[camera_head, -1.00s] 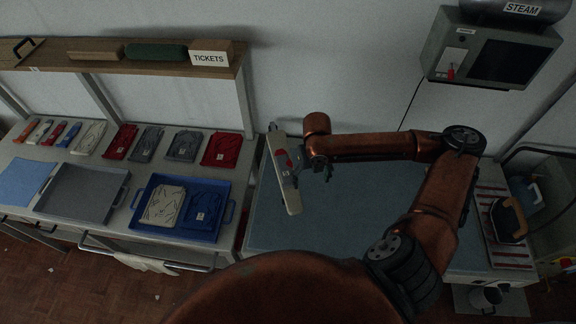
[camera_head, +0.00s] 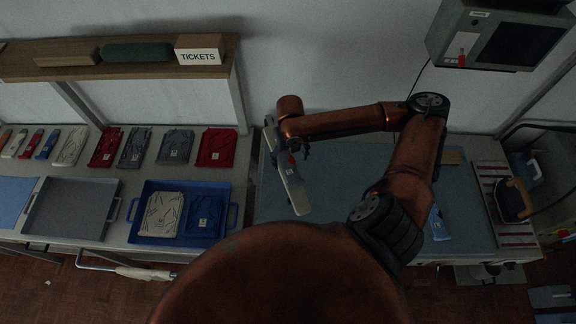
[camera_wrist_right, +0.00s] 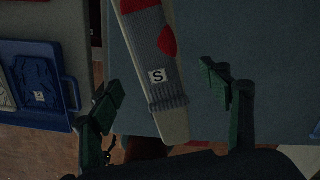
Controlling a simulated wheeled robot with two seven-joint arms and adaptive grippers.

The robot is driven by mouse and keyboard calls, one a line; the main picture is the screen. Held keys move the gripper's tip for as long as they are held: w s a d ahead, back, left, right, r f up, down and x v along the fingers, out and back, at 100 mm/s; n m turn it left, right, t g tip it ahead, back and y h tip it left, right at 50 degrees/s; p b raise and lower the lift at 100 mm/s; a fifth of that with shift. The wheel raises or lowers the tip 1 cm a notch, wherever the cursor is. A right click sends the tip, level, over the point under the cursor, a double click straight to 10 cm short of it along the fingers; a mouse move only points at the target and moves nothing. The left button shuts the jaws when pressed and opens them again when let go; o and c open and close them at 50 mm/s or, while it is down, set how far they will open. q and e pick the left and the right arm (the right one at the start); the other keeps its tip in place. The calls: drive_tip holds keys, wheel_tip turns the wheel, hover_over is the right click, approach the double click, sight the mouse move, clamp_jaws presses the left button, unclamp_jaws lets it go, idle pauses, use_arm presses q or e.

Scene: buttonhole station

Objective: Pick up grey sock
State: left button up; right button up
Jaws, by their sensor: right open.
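The grey sock (camera_wrist_right: 148,50) has a red heel patch, a red area near its far end and a white tag with an S. It lies along a narrow pale board (camera_wrist_right: 175,128) on the blue-grey table; its ribbed cuff points toward my right gripper (camera_wrist_right: 163,90). That gripper is open, with one green finger on each side of the board's near end, and nothing is between them in its grip. My left gripper is not in view.
A blue tray (camera_head: 233,214) with folded garments and a grey tray (camera_head: 73,207) stand on the left counter, below a row of folded items. An iron (camera_head: 514,200) stands at the right. A blue item (camera_head: 439,225) lies by my arm. The table's middle looks clear.

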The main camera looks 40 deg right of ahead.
sight(288, 166)
drive_tip(key=f, duration=0.1)
drive_tip(key=w+f, duration=0.1)
drive_tip(key=f, duration=0.1)
drive_tip(key=shift+s+f, duration=0.2)
drive_tip(key=shift+f, duration=0.35)
drive_tip(key=shift+w, duration=0.1)
drive_tip(key=shift+c, duration=1.1)
drive_tip(key=c, duration=0.5)
drive_tip(key=shift+a, duration=0.1)
drive_tip(key=c, duration=0.4)
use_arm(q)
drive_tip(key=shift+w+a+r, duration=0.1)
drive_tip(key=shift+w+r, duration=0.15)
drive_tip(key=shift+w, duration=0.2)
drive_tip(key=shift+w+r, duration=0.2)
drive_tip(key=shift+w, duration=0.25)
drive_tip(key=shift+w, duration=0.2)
use_arm(e)
drive_tip(key=shift+r, duration=0.1)
